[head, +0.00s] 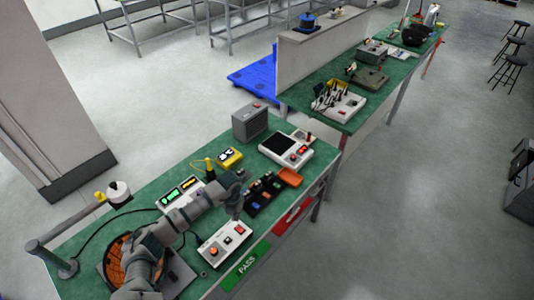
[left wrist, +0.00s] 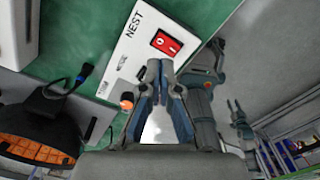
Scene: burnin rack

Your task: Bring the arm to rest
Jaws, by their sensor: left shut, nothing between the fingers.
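My left arm comes in from the lower left of the head view and reaches over the green bench (head: 135,197). My left gripper (head: 238,207) is above the bench, behind the white NEST box (head: 222,243). In the left wrist view its fingers (left wrist: 160,72) are together with nothing between them. The NEST box (left wrist: 138,48), with its red switch, shows just beyond the fingertips there. Parts of an arm with a small gripper-like end (left wrist: 238,112) show at the right of the wrist view, too small to read its fingers.
A white console (head: 286,148), a grey box (head: 250,122), a yellow device (head: 229,158) and an orange tray (head: 291,177) stand farther along the bench. An orange-lined round holder (head: 118,252) is near my arm. Open floor (head: 430,210) lies to the right.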

